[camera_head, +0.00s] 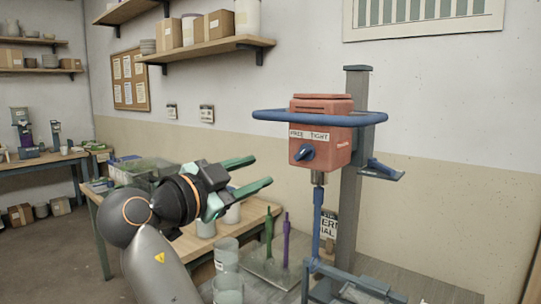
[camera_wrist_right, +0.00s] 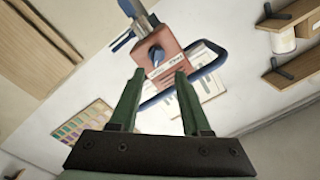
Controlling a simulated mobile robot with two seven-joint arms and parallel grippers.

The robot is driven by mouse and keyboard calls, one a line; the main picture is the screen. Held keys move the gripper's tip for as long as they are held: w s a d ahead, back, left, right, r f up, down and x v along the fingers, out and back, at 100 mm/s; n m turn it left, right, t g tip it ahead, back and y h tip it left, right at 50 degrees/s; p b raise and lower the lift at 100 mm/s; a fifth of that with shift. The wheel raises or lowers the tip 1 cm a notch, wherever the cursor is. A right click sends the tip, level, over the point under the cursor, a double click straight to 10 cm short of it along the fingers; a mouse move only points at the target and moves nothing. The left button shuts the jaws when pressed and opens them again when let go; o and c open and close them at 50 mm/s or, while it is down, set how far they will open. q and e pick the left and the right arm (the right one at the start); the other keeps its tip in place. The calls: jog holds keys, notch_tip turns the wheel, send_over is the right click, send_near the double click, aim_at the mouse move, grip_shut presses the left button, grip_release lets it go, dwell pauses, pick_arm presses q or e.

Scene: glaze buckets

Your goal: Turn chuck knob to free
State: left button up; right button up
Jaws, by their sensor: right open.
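The red mixer head (camera_head: 322,132) is mounted on a grey column with a blue ring handle around it. Its blue chuck knob (camera_head: 306,153) sits on the front face, under a label reading FREE at left and TIGHT at right. In the right wrist view the knob (camera_wrist_right: 157,55) shows small, beyond the fingertips. My right gripper (camera_head: 262,172) is open and empty, to the left of the mixer head and apart from the knob. In the wrist view its two green fingers (camera_wrist_right: 158,75) are spread. My left gripper does not show.
The blue ring handle (camera_head: 262,115) sticks out left of the head. A blue shaft (camera_head: 317,222) hangs below the chuck. Green (camera_head: 268,236) and purple (camera_head: 286,240) paddles stand on the bench beside clear containers (camera_head: 226,255). Open air lies between gripper and knob.

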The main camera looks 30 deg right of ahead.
aim_at(299, 155)
jog(key=shift+m+g, duration=0.3)
jog(key=shift+m, duration=0.4)
jog(key=x, duration=0.3)
jog(key=r+p+x, duration=0.1)
jog(key=x, duration=0.2)
jog(key=s+p+x, duration=0.1)
jog(key=x, duration=0.3)
jog(key=shift+w+d+r, duration=0.1)
jog(key=shift+d+r, duration=0.05)
jog(key=shift+d, duration=0.15)
jog(key=shift+p+x, duration=0.35)
jog(key=shift+x, duration=0.45)
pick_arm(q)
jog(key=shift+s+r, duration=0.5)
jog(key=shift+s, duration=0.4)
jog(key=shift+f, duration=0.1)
pick_arm(e)
grip_shut()
